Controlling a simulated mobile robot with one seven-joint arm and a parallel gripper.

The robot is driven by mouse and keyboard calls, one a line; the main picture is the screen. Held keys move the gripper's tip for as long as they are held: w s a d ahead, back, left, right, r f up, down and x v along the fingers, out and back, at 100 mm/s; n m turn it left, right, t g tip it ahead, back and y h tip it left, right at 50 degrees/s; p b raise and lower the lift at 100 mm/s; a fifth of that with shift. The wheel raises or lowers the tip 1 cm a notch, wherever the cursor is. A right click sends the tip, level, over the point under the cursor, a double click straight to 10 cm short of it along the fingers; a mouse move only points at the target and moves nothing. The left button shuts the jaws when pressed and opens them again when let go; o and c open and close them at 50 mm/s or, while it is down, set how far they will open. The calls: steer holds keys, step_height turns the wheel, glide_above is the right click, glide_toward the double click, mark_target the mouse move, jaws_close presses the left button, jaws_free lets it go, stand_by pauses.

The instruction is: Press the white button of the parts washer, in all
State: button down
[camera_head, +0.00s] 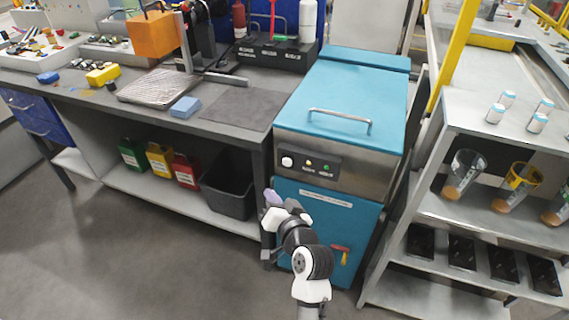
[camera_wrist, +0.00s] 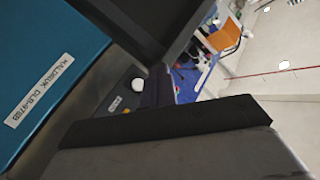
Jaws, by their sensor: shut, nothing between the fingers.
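The parts washer (camera_head: 350,90) has a teal lid with a metal handle and a teal lower front. Its dark control panel (camera_head: 307,165) carries the round white button (camera_head: 287,161) at the left, with small yellow and green controls to its right. My gripper (camera_head: 272,198) is shut and empty, in front of the washer and a little below and left of the button. In the wrist view, the white button (camera_wrist: 138,83) shows just left of the purplish fingertips (camera_wrist: 160,88). The gap between them cannot be judged there. The teal front with its label (camera_wrist: 40,90) fills the left side.
A workbench (camera_head: 235,108) adjoins the washer on the left, with a black bin (camera_head: 229,185) beneath it. A shelf rack (camera_head: 480,205) with cups stands close on the right. A red-handled valve (camera_head: 341,252) sits low on the washer. Open floor lies at the left front.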

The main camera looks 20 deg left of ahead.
mark_target(287, 162)
steer(key=w, duration=0.9)
steer(key=shift+d+b, duration=0.15)
steer(key=shift+b, duration=0.2)
stand_by(1.9)
steer(key=shift+w, duration=0.35)
steer(key=shift+w, duration=0.4)
stand_by(0.5)
stand_by(0.3)
steer(key=shift+s, duration=0.85)
